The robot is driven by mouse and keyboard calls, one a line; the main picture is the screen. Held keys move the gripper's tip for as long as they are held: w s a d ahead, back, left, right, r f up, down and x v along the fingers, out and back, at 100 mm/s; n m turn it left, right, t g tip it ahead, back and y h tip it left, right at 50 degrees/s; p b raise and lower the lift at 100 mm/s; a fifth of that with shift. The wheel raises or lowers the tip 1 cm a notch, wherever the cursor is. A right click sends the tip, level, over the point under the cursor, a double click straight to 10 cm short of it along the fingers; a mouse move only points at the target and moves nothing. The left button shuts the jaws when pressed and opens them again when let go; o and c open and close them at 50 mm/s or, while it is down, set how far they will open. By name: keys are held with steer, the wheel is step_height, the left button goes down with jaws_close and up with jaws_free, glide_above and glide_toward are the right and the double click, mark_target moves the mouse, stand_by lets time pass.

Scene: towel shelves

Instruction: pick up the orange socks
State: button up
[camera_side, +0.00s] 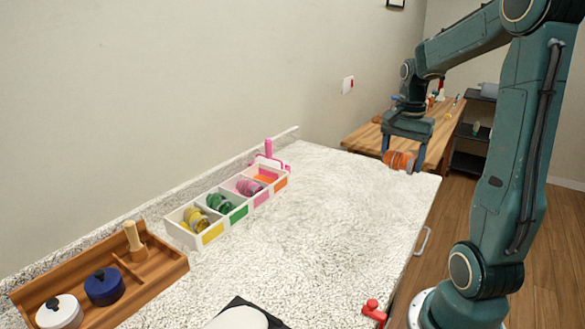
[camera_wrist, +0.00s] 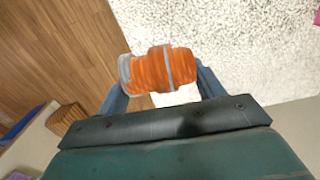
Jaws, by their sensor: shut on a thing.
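The orange socks (camera_side: 398,160) are a rolled bundle with a grey band, held up near the far right corner of the counter in the side view. They also show in the wrist view (camera_wrist: 160,70), lying across between the blue fingers. My gripper (camera_side: 402,163) is shut on the orange socks, with a finger at each end of the roll. The wrist view shows the gripper (camera_wrist: 162,88) with the fingertips partly hidden behind the socks. The socks appear to be above the counter's edge, with wooden floor and counter both visible behind them.
A white divided box (camera_side: 183,238) on the counter (camera_side: 330,215) holds yellow, green and pink rolls; its orange-labelled compartment (camera_side: 281,184) holds no roll. A wooden tray (camera_side: 150,282) with lidded pots stands at left. A red object (camera_side: 373,311) lies near the front edge. The counter's middle is clear.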

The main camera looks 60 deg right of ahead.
steer(key=shift+r, duration=2.15)
